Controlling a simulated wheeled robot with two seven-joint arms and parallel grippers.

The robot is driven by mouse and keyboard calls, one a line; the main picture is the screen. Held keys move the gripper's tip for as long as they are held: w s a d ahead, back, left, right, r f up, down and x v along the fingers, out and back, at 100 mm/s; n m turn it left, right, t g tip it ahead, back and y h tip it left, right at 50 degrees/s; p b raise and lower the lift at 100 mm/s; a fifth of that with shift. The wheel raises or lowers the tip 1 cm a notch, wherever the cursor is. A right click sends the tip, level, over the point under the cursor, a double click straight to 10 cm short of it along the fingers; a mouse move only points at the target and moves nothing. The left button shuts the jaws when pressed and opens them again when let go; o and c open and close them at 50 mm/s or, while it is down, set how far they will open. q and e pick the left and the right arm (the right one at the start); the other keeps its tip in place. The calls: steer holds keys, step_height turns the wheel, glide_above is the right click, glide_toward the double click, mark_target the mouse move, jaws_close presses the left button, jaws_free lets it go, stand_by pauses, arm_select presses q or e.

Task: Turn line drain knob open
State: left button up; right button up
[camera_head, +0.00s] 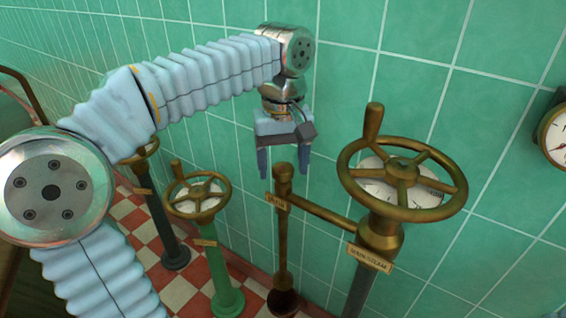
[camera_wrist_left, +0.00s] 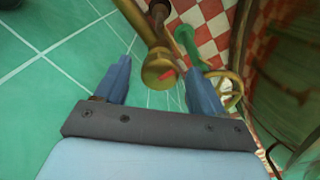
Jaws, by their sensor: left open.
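The line drain knob (camera_head: 283,172) is a small brass cap on top of a thin upright pipe, with a small label plate (camera_head: 278,203) just below. My left gripper (camera_head: 283,164) points down over it, open, with one blue finger on each side of the cap in the picture. In the left wrist view the round brass knob (camera_wrist_left: 158,70), with a small red mark, shows between the two blue fingertips (camera_wrist_left: 158,66). A gap shows on both sides of it. I cannot tell how far down the fingers reach around it. My right gripper is not in view.
A large brass handwheel (camera_head: 352,181) labelled main steam stands close on the right, joined to the drain pipe by a brass branch (camera_head: 325,214). A smaller handwheel on a green post (camera_head: 219,268) stands left. The green tiled wall (camera_head: 335,100) is close behind. A gauge (camera_head: 556,137) is far right.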

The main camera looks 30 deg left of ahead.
arm_select(q)
steer(key=c, duration=1.1)
steer(key=shift+o, duration=0.2)
steer(key=shift+r+n, duration=0.1)
steer(key=shift+n, duration=0.2)
steer(key=n+p, duration=0.2)
steer(key=shift+r+n, duration=0.1)
steer(key=shift+n, duration=0.3)
steer(key=n+p, duration=0.1)
steer(key=n, duration=0.4)
steer(key=shift+p, duration=0.4)
steer(key=n, duration=0.9)
steer(key=shift+n, duration=0.3)
